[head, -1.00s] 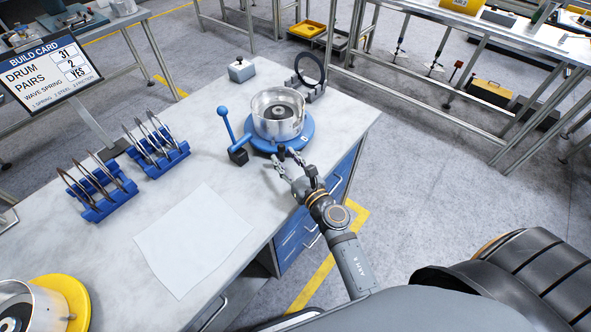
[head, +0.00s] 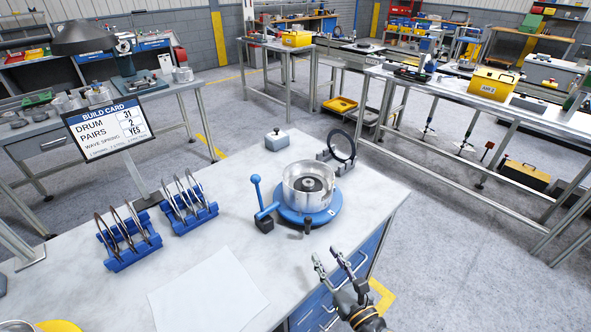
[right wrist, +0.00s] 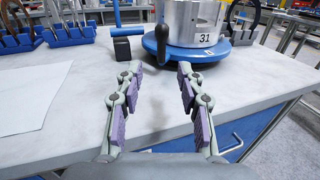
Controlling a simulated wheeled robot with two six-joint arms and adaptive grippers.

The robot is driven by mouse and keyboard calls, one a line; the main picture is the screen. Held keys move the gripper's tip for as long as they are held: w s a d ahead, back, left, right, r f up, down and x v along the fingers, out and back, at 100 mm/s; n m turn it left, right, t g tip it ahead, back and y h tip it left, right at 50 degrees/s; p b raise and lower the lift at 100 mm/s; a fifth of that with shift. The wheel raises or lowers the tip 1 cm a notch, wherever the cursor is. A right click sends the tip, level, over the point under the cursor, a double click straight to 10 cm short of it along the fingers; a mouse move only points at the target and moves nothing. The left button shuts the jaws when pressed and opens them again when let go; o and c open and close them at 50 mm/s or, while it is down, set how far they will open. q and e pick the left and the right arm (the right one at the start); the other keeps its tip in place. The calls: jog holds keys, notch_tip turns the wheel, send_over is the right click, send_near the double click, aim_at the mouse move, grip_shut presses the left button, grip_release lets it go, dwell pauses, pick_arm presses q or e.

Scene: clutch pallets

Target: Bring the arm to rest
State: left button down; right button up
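My right gripper (head: 337,262) is open and empty, in front of the bench's right front edge. It also shows in the right wrist view (right wrist: 160,75), with its two fingers spread apart and nothing between them. Beyond it a silver drum (head: 308,184) stands upright on a round blue turntable base (head: 325,216) with a blue lever (head: 257,190). In the right wrist view the drum (right wrist: 187,22) bears the number 31. A dark knob (right wrist: 161,36) at the base's front shows beyond the fingertips, apart from them. My left gripper is not in view.
The white bench (head: 225,236) carries two blue racks of plates, a left one (head: 133,251) and a right one (head: 190,215). A white sheet (head: 210,297), a black ring on a stand (head: 342,146) and a small grey box (head: 277,141) lie clear of the gripper. Floor is free at right.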

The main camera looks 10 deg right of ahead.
jog(key=d+f+m+g+h, duration=0.15)
jog(key=d+m+h, duration=0.35)
jog(key=m, duration=0.6)
jog(key=d+m+g+h, duration=0.35)
jog(key=d+m, duration=0.45)
jog(key=m, duration=0.3)
jog(key=s+a+f+m+g+y, duration=0.2)
jog(key=s+f+m+g, duration=0.15)
jog(key=s+m, duration=0.35)
jog(key=s+a+f+m+g+y, duration=0.25)
jog(key=s+m+g, duration=0.25)
jog(key=m, duration=0.3)
notch_tip(320, 180, down, 26)
jog(key=s+d+m+g+h, duration=0.1)
jog(key=s+d+g, duration=0.1)
jog(key=s, duration=0.1)
jog(key=s+d+f, duration=0.1)
jog(key=s+f, duration=1.5)
jog(key=s, duration=0.2)
jog(key=shift+s+d+f+g, duration=0.15)
jog(key=shift+s+f+g, duration=0.1)
jog(key=shift+g, duration=0.2)
